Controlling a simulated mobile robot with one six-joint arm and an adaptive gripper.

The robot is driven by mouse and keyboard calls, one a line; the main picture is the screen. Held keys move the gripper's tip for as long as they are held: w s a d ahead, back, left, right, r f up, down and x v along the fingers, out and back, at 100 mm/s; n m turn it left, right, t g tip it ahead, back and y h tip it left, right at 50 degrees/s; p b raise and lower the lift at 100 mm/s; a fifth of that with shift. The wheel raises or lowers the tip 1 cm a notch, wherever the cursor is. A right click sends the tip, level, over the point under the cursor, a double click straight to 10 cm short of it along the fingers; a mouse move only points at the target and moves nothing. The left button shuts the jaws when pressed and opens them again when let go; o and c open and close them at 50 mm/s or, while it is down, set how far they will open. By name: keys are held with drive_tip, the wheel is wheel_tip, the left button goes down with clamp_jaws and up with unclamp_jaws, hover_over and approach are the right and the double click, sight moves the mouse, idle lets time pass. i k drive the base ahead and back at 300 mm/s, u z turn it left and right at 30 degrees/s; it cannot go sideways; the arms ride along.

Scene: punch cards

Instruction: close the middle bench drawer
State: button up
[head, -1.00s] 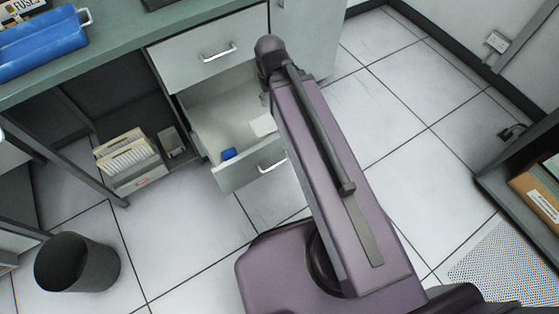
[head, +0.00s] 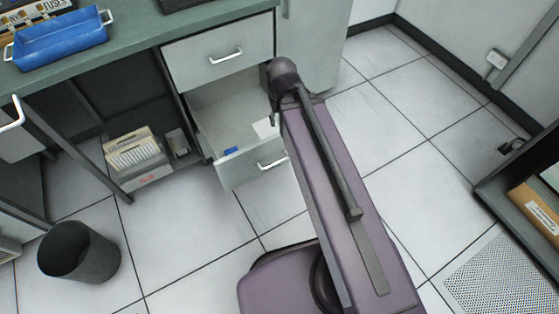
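The middle bench drawer (head: 232,172) stands pulled out below a shut top drawer (head: 221,52) in the grey bench unit. Its bar handle (head: 272,164) is on the front, close to the left side of my arm. A white card (head: 265,128) and a blue item (head: 231,150) lie inside; the drawer front partly hides the blue item. My purple arm reaches up the picture, with its dark joint beside the drawer's right side. My gripper cannot be made out; the arm hides what lies behind it.
A dark waste bin (head: 78,252) stands on the tiled floor at left. A box of cards (head: 135,152) sits under the bench. A blue tray (head: 60,42) is on the green benchtop. Floor in front of the drawer is clear. A dark shelf unit (head: 500,205) stands at right.

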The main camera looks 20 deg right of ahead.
sight(224, 109)
drive_tip(key=z, duration=0.05)
drive_tip(key=k, duration=0.15)
drive_tip(key=u, duration=0.2)
drive_tip(key=i, duration=0.6)
drive_tip(key=u, duration=0.85)
drive_tip(key=k, duration=0.1)
drive_tip(key=z, duration=2.8)
